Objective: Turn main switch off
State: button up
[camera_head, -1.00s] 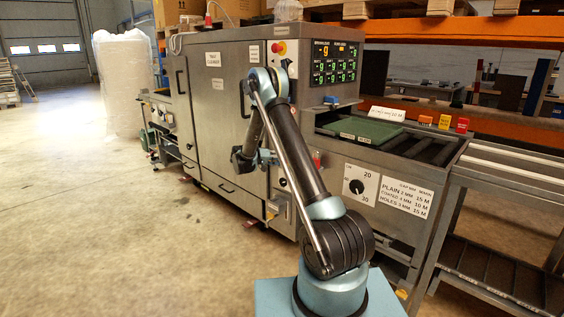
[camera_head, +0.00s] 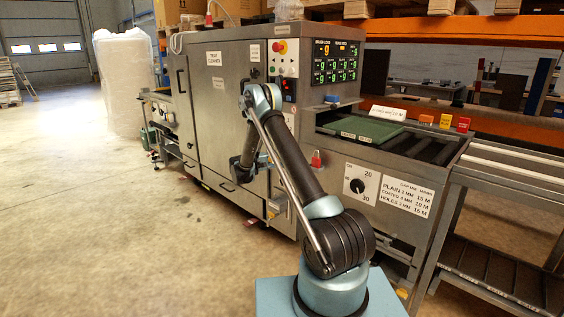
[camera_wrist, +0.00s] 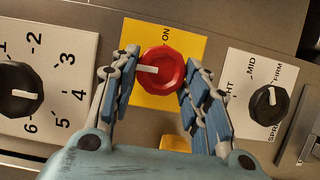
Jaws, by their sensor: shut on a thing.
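The main switch is a red round knob (camera_wrist: 162,72) with a white pointer bar, on a yellow plate (camera_wrist: 190,47) marked ON, in the wrist view. The bar points to the left of the picture, while the ON label is above and right of the knob. My gripper (camera_wrist: 160,75) has one blue-padded finger on each side of the knob and is shut on it. In the head view my arm stands in front of the grey tray cleaner (camera_head: 222,85). The switch and my fingertips cannot be made out there.
In the wrist view a black numbered dial (camera_wrist: 20,90) is left of the switch and a black MID/FIRM dial (camera_wrist: 268,104) right of it. The head view shows a red emergency button (camera_head: 280,47), a lit display (camera_head: 335,62), a green tray (camera_head: 365,130) and open floor at left.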

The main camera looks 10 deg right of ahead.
jog(key=shift+f, duration=0.1)
dwell(0.4)
jog(key=o, duration=1)
jog(key=v, duration=1.2)
jog(key=shift+f, duration=0.1)
